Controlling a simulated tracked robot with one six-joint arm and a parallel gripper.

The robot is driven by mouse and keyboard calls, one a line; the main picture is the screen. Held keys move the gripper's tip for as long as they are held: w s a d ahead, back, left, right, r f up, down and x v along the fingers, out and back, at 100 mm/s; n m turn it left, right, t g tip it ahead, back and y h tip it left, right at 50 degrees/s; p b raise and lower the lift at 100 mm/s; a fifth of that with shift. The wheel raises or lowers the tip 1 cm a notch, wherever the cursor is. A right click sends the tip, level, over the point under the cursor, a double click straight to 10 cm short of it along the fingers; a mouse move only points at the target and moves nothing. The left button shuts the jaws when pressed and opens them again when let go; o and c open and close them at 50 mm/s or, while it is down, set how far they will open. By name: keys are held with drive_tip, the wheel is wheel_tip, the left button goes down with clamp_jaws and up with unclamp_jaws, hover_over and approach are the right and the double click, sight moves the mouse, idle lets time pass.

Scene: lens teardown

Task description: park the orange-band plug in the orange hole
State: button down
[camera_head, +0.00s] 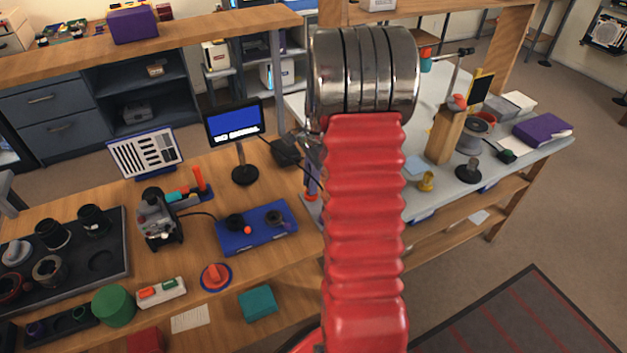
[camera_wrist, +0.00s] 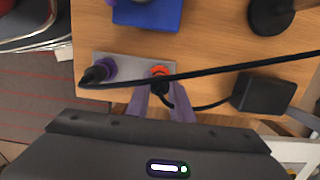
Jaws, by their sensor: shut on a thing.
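In the wrist view, a grey plate (camera_wrist: 133,66) lies on the wooden table with a purple ring (camera_wrist: 108,67) at left and an orange ring (camera_wrist: 160,71) at right. My gripper (camera_wrist: 162,92) has its two pale purple fingers around the black orange-band plug (camera_wrist: 158,86), at the orange ring. Whether the plug is seated in the hole or just above it, I cannot tell. A second black plug (camera_wrist: 96,74) is at the purple ring. In the head view the plate (camera_head: 309,208) is mostly hidden by my red arm.
A black cable (camera_wrist: 225,70) crosses in front of the plugs. A black box (camera_wrist: 263,93), also in the head view (camera_head: 286,152), sits to the right with a cable. A blue base (camera_wrist: 148,14) and a dark round stand (camera_wrist: 270,14) are near. The plate lies close to the table edge.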

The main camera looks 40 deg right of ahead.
drive_tip(key=shift+f, duration=0.45)
idle(0.7)
drive_tip(key=c, duration=1.5)
unclamp_jaws()
drive_tip(key=shift+r, duration=0.1)
drive_tip(key=r, duration=0.4)
drive_tip(key=d+r, duration=0.1)
drive_tip(key=r, duration=0.8)
drive_tip(key=shift+s+d+r, duration=0.2)
drive_tip(key=shift+s+d, duration=0.05)
drive_tip(key=shift+d, duration=0.1)
